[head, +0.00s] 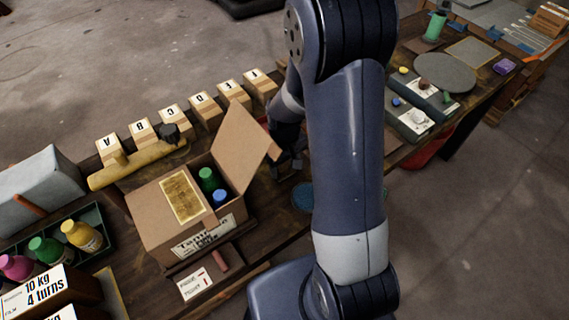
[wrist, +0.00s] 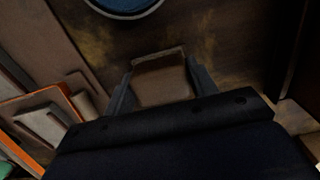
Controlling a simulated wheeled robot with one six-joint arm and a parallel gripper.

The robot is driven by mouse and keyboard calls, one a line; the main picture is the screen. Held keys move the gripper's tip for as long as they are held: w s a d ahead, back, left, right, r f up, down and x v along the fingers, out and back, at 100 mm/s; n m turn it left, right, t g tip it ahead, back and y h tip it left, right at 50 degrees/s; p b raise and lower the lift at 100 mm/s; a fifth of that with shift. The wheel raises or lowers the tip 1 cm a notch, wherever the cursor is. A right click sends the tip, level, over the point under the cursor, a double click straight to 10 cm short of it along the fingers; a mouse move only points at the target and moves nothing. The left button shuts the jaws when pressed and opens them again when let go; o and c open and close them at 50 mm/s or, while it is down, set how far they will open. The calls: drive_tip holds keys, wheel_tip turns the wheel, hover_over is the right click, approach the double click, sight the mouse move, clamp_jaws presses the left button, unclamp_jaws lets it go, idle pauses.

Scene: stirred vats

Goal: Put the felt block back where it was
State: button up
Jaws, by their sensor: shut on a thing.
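My gripper (wrist: 160,76) is shut on a brown block (wrist: 163,82) with a paler far edge; one finger shows on each side of it. It looks like the felt block, but I cannot read its material. In the head view my gripper (head: 289,158) is over the dark wooden bench, just right of the open carton's raised flap, partly behind my arm. The block cannot be made out there. In the wrist view a blue round dish (wrist: 124,5) lies beyond the block on the bench. I cannot tell how high the block is above the bench.
The open carton (head: 150,215) holds a green-capped and a blue-capped bottle. A row of lettered boxes (head: 205,109) stands behind it, with a tan roller (head: 135,165) in front. The blue dish (head: 303,197) is partly behind my arm. Grey trays (head: 409,117) lie at right.

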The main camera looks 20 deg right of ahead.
drive_tip(key=o, duration=1)
drive_tip(key=shift+c, duration=0.2)
drive_tip(key=shift+r+p, duration=0.5)
drive_tip(key=shift+p, duration=0.1)
wheel_tip(320, 180, up, 12)
drive_tip(key=shift+p, duration=0.3)
drive_tip(key=shift+f, duration=0.15)
